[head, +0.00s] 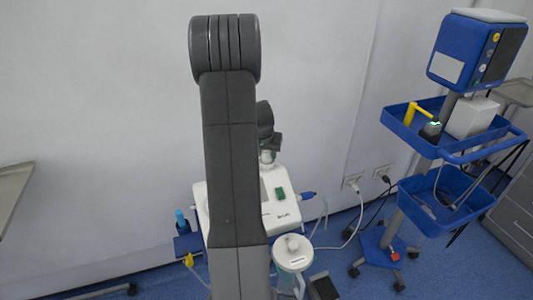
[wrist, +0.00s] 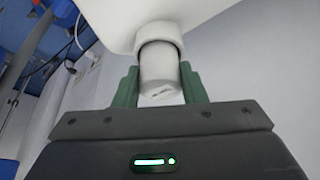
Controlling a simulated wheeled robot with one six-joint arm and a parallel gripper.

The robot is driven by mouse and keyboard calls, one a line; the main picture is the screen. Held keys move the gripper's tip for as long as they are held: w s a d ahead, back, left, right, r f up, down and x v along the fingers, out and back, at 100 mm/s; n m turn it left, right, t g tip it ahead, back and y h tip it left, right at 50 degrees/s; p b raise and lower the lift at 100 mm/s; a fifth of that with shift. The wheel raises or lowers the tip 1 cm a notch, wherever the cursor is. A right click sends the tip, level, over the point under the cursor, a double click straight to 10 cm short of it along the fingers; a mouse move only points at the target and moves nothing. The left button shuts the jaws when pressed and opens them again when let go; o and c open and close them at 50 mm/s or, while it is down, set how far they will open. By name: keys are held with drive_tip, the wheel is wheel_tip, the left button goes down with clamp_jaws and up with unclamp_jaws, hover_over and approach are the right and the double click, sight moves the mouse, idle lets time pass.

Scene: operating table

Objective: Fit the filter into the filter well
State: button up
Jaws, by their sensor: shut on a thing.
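My gripper (wrist: 159,78) is shut on the white cylindrical filter (wrist: 160,84), with one green finger on each side of it. In the wrist view the filter's far end meets a white round collar (wrist: 160,34) on a white housing, which looks like the filter well. A dark line shows where they meet; I cannot tell how deep the filter sits. In the head view the white suction unit (head: 281,208) with a green switch stands behind my arm. A small white piece (head: 267,157) shows just above it, below the dark end of my arm.
A lidded canister (head: 293,254) stands in front of the unit. To the right is a blue trolley (head: 412,140) with a monitor (head: 477,50) and cables to a wall socket (head: 353,181). A tray edge (head: 14,193) is at the far left. The wall is close behind.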

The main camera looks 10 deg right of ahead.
drive_tip(key=shift+f, duration=0.4)
drive_tip(key=o, duration=0.9)
drive_tip(key=shift+o, duration=0.2)
drive_tip(key=shift+s+a+r, duration=0.1)
drive_tip(key=shift+r, duration=0.55)
drive_tip(key=v, duration=1.1)
drive_tip(key=shift+s+b, duration=0.2)
drive_tip(key=shift+b, duration=0.15)
drive_tip(key=shift+f, duration=0.15)
drive_tip(key=x, duration=1.2)
drive_tip(key=shift+w+f, duration=0.15)
drive_tip(key=shift+f, duration=0.1)
drive_tip(key=shift+w+r+p, duration=0.1)
drive_tip(key=shift+r+p, duration=0.25)
drive_tip(key=shift+r, duration=1)
